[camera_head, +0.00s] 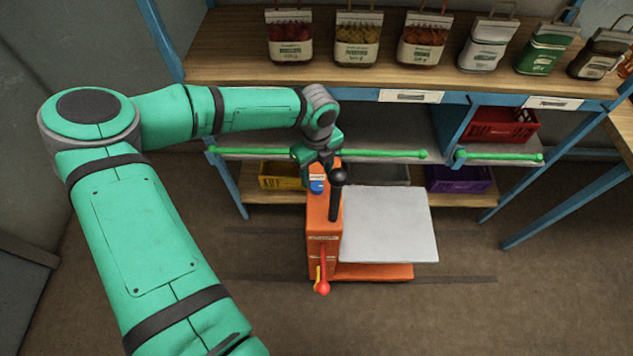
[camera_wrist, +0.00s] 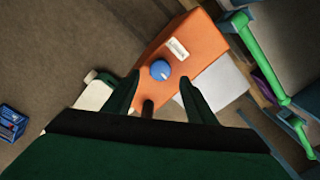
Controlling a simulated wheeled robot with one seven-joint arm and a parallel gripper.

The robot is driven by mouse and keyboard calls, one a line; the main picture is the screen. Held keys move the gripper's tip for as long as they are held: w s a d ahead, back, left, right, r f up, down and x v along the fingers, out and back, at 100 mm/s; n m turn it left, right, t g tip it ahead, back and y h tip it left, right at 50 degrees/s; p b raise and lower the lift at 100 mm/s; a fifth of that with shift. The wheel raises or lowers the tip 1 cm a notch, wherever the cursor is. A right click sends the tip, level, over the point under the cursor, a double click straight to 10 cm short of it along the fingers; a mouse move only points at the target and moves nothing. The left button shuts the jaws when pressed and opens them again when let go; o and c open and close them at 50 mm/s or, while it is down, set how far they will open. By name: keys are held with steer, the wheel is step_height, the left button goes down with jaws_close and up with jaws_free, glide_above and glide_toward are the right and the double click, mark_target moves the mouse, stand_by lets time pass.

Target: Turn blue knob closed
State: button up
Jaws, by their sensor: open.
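The blue knob (camera_head: 317,187) sits on top of an orange machine (camera_head: 322,225), near its back end. In the wrist view the blue knob (camera_wrist: 160,69) shows as a round cap on the orange top, beside a small white label (camera_wrist: 177,50). My gripper (camera_head: 318,172) is above the back of the machine. In the wrist view its two fingers (camera_wrist: 158,88) are spread apart, with the knob showing between and just beyond their tips. Nothing is held. I cannot tell whether the fingers touch anything. The knob's turned position is too small to read.
A black-topped lever (camera_head: 337,190) stands close to the knob. A red-tipped lever (camera_head: 322,285) is at the machine's front, a white plate (camera_head: 390,222) at its right. Behind is a wooden shelf (camera_head: 230,62) with sacks and green rails (camera_head: 380,153). Floor in front is clear.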

mark_target(317, 185)
steer(key=shift+f, duration=2.7)
steer(key=shift+c, duration=0.2)
steer(key=c, duration=1)
